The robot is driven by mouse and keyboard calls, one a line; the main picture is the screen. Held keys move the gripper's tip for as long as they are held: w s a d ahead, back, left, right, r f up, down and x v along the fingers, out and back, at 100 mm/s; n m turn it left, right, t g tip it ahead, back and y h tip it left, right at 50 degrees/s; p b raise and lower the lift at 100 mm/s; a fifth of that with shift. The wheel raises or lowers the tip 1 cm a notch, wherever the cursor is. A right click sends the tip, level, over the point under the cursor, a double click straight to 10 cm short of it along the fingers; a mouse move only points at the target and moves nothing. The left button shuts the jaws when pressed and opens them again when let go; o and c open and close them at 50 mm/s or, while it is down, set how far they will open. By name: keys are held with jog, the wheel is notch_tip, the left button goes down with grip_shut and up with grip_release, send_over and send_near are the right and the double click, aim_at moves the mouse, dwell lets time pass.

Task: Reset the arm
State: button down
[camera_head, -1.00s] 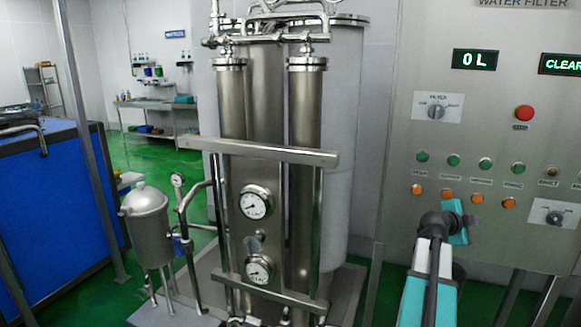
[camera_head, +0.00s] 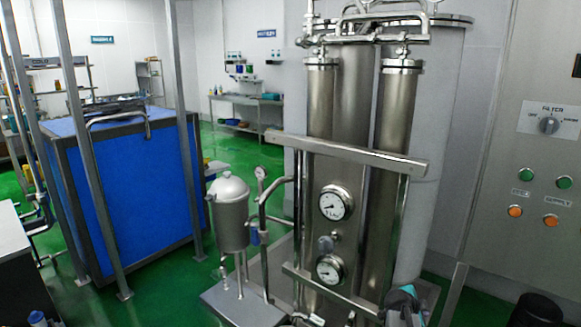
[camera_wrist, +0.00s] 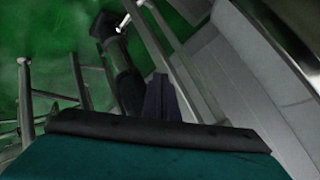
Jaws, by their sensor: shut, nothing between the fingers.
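My gripper (camera_wrist: 162,96) shows in the wrist view as dark fingers pressed together beyond the teal wrist casing, with nothing held. It points down over green floor and metal legs and rails. In the head view, part of my arm shows low at the bottom edge, right of centre, in front of the filter unit. The fingers cannot be made out there.
The steel filter unit (camera_head: 352,120) with its gauges stands centre right. The control panel (camera_head: 535,90) is at the far right. A small steel tank (camera_head: 231,215) stands left of the filter, and a blue framed tank (camera_head: 135,205) further left. Green floor (camera_head: 180,290) lies between.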

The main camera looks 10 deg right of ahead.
jog(key=s+a+f+n+g+y, duration=0.15)
jog(key=s+a+f+n, duration=0.3)
jog(key=a+f, duration=0.85)
jog(key=s+a+f+n+g+y, duration=0.1)
jog(key=s+a+f+n+y, duration=0.3)
jog(key=a+f, duration=0.8)
jog(key=s+a+f+n+g+y, duration=0.1)
jog(key=s+a+f+n+g, duration=0.1)
jog(key=s+a+n, duration=0.5)
jog(key=s+a+f+n+g+y, duration=0.2)
jog(key=s+a+n+g, duration=0.2)
jog(key=s+a+n, duration=0.3)
jog(key=shift+s+a+f+g, duration=0.3)
jog(key=shift+s+a, duration=2.35)
jog(key=shift+s, duration=2.3)
jog(key=shift+y, duration=0.25)
